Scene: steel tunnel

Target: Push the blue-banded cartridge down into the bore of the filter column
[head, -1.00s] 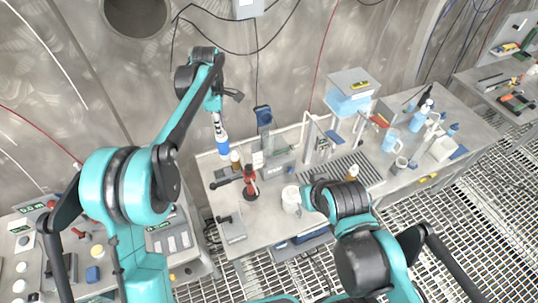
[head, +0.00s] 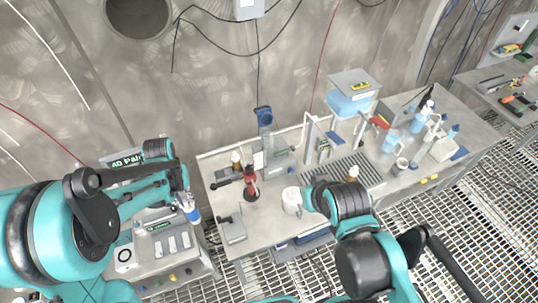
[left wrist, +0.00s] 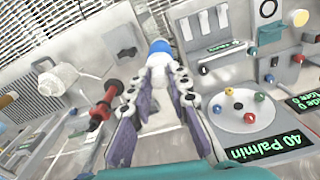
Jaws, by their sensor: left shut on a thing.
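My left gripper (head: 188,203) is shut on the blue-banded cartridge (head: 193,214), a white piece with a blue band. It holds the cartridge in front of the control panel, left of the main bench. In the left wrist view the cartridge (left wrist: 160,48) sticks out beyond the fingertips of the gripper (left wrist: 165,72), its blue end showing. An upright clear and grey column with a blue top (head: 265,125) stands at the bench's back left, apart from the cartridge; I cannot tell whether it is the filter column. No bore can be made out.
The control panel (head: 128,257) has buttons and a green display. A drain grid (head: 362,172) and blue tank (head: 351,102) are farther right. The floor is grating.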

